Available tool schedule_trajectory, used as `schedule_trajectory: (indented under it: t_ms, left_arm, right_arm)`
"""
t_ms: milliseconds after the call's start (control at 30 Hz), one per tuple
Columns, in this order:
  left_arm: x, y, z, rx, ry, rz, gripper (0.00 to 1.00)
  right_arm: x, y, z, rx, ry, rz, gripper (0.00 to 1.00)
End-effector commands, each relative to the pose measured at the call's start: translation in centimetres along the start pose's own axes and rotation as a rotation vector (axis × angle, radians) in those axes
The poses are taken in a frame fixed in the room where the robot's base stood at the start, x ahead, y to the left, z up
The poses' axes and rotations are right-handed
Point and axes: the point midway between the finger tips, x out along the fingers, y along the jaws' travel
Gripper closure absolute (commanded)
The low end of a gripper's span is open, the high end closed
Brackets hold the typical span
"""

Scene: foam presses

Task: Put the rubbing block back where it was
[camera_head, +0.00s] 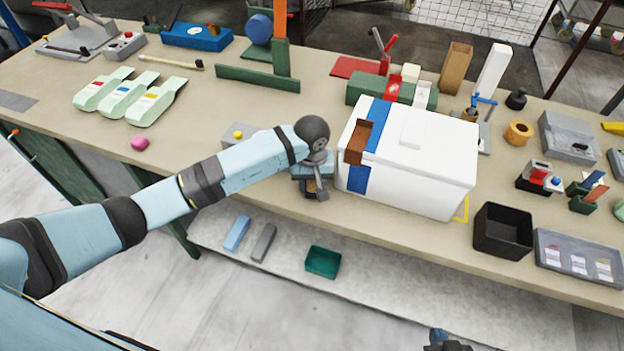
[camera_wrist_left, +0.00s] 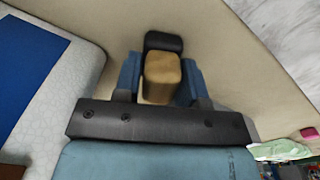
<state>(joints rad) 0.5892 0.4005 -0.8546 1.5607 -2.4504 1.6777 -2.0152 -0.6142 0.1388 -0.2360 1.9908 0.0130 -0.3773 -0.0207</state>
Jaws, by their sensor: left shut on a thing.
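My left gripper (camera_head: 315,188) is at the table's front edge, just left of the white box. In the left wrist view, its two blue fingers (camera_wrist_left: 160,82) are shut on a tan block (camera_wrist_left: 160,72), which I take for the rubbing block. A black piece (camera_wrist_left: 163,42) shows at the block's far end. In the head view only a small brown part of the block shows under the wrist. I cannot tell whether the block touches the table. Part of my right gripper (camera_head: 445,345) shows at the bottom edge, and its jaws cannot be made out.
A large white box (camera_head: 415,150) with a blue band stands close right of my left gripper. A grey piece with a yellow button (camera_head: 238,134) lies behind my forearm. A pink lump (camera_head: 140,143) is left. A black bin (camera_head: 502,231) stands right. Bare table lies left of the gripper.

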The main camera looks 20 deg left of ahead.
Motion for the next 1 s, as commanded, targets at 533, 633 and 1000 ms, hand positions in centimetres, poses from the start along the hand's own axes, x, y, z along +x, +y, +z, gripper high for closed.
schedule_trajectory:
  t_ms: [533, 633, 1000]
  left_arm:
    - [0.2, 0.0, 0.0, 0.000, 0.000, 0.000, 0.37]
    - [0.2, 0.0, 0.0, 0.000, 0.000, 0.000, 0.37]
    - [-4.8, -0.1, -0.2, 0.001, 0.007, 0.000, 0.37]
  right_arm:
    - [0.1, 0.0, 0.1, 0.000, 0.004, 0.001, 1.00]
    - [0.1, 0.1, 0.0, 0.000, 0.004, 0.001, 1.00]
    - [0.5, 0.1, 0.7, 0.000, 0.003, 0.002, 1.00]
